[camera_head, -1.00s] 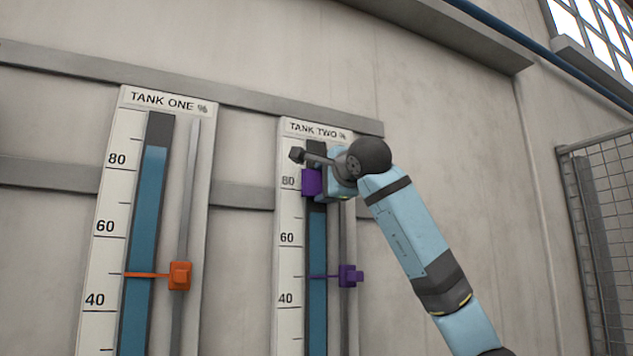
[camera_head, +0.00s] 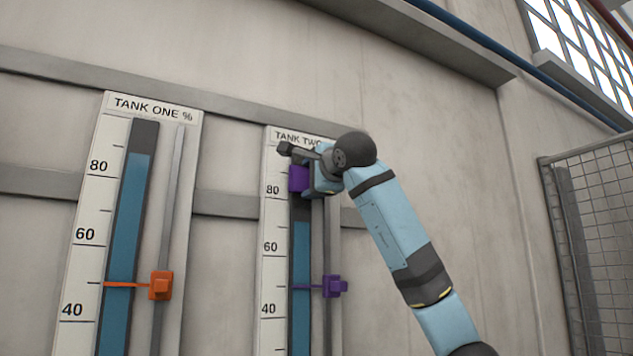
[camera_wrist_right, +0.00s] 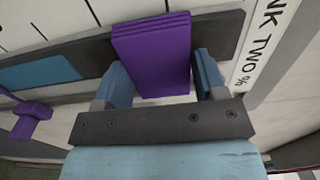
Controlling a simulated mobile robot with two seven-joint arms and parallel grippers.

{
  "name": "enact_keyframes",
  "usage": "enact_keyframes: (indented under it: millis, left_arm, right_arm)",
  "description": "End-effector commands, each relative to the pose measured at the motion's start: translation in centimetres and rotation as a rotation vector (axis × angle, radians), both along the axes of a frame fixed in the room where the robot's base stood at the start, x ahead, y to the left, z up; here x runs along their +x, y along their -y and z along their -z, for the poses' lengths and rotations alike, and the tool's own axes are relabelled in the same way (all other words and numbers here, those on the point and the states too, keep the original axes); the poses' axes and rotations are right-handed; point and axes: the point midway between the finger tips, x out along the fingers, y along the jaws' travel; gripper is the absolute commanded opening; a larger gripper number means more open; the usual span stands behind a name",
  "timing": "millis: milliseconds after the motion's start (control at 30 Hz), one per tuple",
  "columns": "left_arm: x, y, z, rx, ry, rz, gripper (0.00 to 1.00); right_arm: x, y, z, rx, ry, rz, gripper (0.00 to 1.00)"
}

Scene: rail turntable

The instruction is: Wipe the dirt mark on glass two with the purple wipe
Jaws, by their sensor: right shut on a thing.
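The purple wipe (camera_head: 299,178) is a block held against or just in front of the upper part of the tank two gauge, a little above its 80 mark. My right gripper (camera_head: 312,174) is shut on it. In the right wrist view the wipe (camera_wrist_right: 152,50) sits between the two fingers and overlaps the dark upper part of glass two (camera_wrist_right: 80,60); I cannot tell if they touch. In the head view, glass two (camera_head: 301,255) shows blue liquid below the wipe. No dirt mark is visible; the wipe and gripper cover part of the glass. My left gripper is not in view.
A purple pointer slider (camera_head: 334,286) sits lower on the tank two gauge, near the 50 level. The tank one gauge (camera_head: 130,200) with its orange slider (camera_head: 161,285) stands to the left. A mesh fence (camera_head: 600,230) is at the right.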

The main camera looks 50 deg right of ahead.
Motion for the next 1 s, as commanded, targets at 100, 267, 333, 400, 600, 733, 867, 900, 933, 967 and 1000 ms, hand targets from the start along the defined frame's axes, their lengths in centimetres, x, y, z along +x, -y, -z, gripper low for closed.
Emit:
enact_keyframes:
  millis: [100, 267, 333, 400, 600, 733, 867, 900, 933, 967, 1000]
  left_arm:
    - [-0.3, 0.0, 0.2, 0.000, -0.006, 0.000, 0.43]
    - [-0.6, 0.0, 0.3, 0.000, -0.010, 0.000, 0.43]
    - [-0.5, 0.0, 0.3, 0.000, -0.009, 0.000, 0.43]
    - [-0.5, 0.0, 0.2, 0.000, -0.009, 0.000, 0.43]
    - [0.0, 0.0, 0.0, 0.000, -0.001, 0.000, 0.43]
    - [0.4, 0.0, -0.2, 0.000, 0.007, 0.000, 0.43]
    - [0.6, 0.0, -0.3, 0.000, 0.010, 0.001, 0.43]
    - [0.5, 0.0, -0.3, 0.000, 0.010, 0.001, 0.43]
    - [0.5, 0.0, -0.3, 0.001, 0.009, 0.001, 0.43]
    - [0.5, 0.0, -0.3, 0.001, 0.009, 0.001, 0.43]
    - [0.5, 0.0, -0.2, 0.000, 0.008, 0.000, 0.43]
  right_arm:
    - [0.5, -1.1, 0.0, -0.002, -0.001, -0.001, 0.46]
    - [1.0, -2.4, 0.0, -0.002, -0.002, -0.001, 0.46]
    - [1.1, -2.7, 0.1, -0.002, -0.002, -0.001, 0.46]
    - [1.2, -2.8, 0.0, -0.001, -0.001, -0.001, 0.46]
    - [1.1, -2.7, -1.1, 0.000, 0.000, 0.000, 0.46]
    - [1.0, -2.8, -2.3, 0.001, 0.000, 0.000, 0.46]
    - [1.0, -2.7, -2.9, 0.000, -0.001, 0.001, 0.46]
    - [0.9, -2.7, -3.0, 0.000, -0.001, 0.001, 0.46]
    - [0.9, -2.7, -3.0, -0.001, -0.001, 0.001, 0.46]
    - [0.9, -2.6, -3.0, -0.001, -0.001, 0.001, 0.46]
    - [0.8, -2.4, -3.0, 0.000, -0.001, 0.001, 0.46]
